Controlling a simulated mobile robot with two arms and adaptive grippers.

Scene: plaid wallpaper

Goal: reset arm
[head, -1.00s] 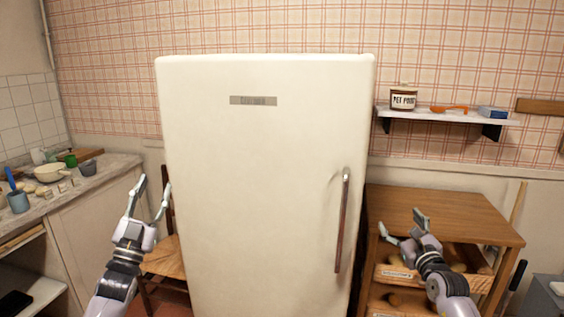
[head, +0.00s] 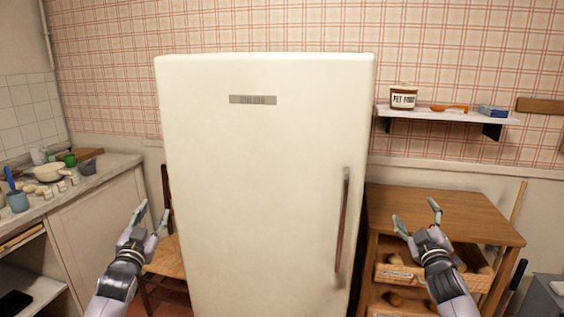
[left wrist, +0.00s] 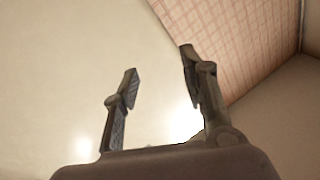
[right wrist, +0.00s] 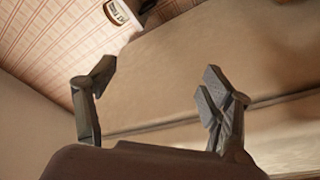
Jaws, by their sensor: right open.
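My left gripper (head: 152,214) is in front of the chair, to the left of the fridge, with its fingers apart and nothing between them. In the left wrist view its fingers (left wrist: 158,84) are spread, with pale surfaces and plaid wallpaper behind. My right gripper (head: 417,213) is in front of the wooden cabinet, right of the fridge, with its fingers apart and empty. In the right wrist view its fingers (right wrist: 157,82) are wide apart. The white fridge (head: 260,190) is shut, and its long handle (head: 343,225) is on its right side.
A wooden cabinet (head: 460,208) with produce drawers stands right of the fridge. A wooden chair (head: 165,262) and a cluttered counter (head: 105,172) are on the left. A wall shelf (head: 440,114) holds a pet food jar (head: 403,97), an orange item (head: 450,108) and a blue box (head: 493,112).

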